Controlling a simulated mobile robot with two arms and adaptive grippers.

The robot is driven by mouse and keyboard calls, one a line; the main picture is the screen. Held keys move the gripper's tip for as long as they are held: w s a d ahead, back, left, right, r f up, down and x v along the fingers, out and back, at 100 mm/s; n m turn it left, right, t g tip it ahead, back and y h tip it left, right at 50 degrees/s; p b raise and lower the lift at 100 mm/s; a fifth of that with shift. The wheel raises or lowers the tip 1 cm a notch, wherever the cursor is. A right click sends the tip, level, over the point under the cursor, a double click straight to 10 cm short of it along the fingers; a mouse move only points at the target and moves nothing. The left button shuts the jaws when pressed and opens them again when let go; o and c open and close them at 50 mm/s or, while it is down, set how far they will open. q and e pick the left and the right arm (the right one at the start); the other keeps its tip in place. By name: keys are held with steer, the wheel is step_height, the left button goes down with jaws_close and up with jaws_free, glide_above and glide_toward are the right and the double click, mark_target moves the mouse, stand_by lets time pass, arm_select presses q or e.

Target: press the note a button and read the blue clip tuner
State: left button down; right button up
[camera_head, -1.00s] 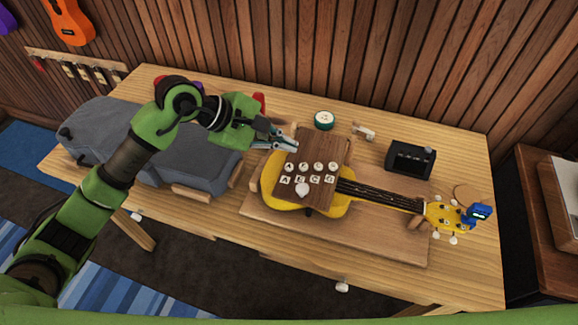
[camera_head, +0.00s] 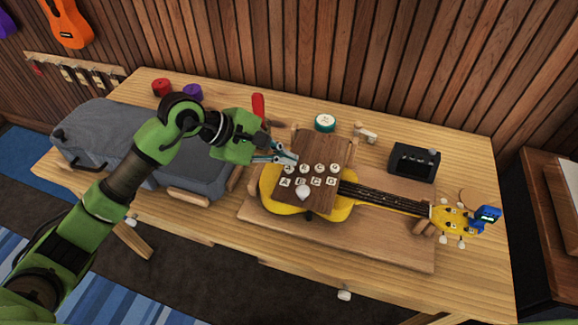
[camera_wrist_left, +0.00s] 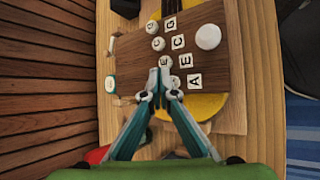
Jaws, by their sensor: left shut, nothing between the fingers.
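A dark wooden board (camera_head: 322,200) with a row of round white buttons and the labels A, E, C and G lies over the yellow ukulele (camera_head: 352,203). My left gripper (camera_head: 292,160) comes in from the left, shut and empty. The blue clip tuner (camera_head: 488,214) is on the headstock at the right. Its screen looks pale green, too small to read.
A round white knob (camera_head: 303,193) sits on the board below the labels. A black box (camera_head: 413,162) and a green-rimmed round tin (camera_head: 325,123) stand behind the ukulele. A grey case (camera_head: 150,145) fills the table's left side.

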mark_target(286, 169)
stand_by(0.8)
arm_select(q)
steer(key=shift+f+b, duration=0.4)
steer(key=shift+b, duration=0.4)
steer(key=shift+f+b, duration=0.6)
steer(key=shift+b, duration=0.1)
stand_by(0.4)
steer(key=shift+r, duration=0.15)
stand_by(0.3)
steer(key=shift+r+p, duration=0.3)
steer(key=shift+r, duration=0.55)
steer(key=shift+r+p, duration=0.9)
steer(key=shift+r, duration=1.65)
